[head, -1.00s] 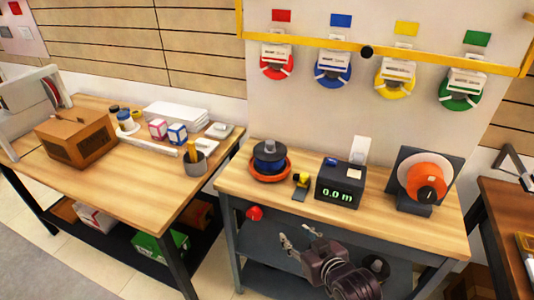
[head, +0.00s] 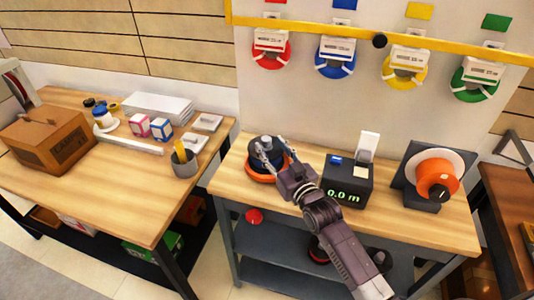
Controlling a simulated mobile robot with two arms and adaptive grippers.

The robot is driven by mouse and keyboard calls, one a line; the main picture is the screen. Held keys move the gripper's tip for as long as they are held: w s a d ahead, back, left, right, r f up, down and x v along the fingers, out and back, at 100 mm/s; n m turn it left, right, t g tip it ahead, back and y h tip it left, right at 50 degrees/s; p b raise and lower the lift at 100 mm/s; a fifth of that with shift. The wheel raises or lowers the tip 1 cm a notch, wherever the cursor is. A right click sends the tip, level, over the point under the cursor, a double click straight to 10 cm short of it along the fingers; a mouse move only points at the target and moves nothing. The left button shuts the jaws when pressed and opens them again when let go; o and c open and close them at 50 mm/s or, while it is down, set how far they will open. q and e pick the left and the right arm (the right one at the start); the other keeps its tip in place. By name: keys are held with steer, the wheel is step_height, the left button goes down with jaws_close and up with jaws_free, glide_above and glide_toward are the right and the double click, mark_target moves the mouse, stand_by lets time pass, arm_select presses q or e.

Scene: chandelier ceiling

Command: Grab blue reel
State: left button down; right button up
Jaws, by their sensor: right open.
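A blue reel (head: 335,73) with a white label hangs on the wall below the yellow rail, between a red reel (head: 270,60) and a yellow reel (head: 405,82). A dark blue spool (head: 258,158) sits on an orange round base (head: 262,178) at the left of the middle bench. My right gripper (head: 272,147) is open, its fingers over the right side of this spool in the picture. It partly hides the spool, and I cannot tell whether they touch. My left gripper is not in view.
A black meter box (head: 347,188) reading 0.0 m stands right of my right arm. An orange and white reel on a dark stand (head: 432,178) is further right. A green reel (head: 474,88) hangs at the right. The left table (head: 100,190) holds a brown box (head: 50,140).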

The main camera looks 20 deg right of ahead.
mark_target(269, 142)
steer(key=w, duration=0.2)
steer(key=shift+w+a+r, duration=0.1)
steer(key=shift+w+a, duration=0.05)
steer(key=shift+w, duration=0.35)
steer(key=shift+c, duration=1.7)
steer(key=c, duration=0.8)
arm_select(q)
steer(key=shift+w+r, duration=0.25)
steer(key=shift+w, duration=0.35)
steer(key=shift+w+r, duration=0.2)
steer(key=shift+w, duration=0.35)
arm_select(e)
jaws_close()
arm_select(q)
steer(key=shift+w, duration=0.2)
arm_select(e)
steer(key=shift+r, duration=0.1)
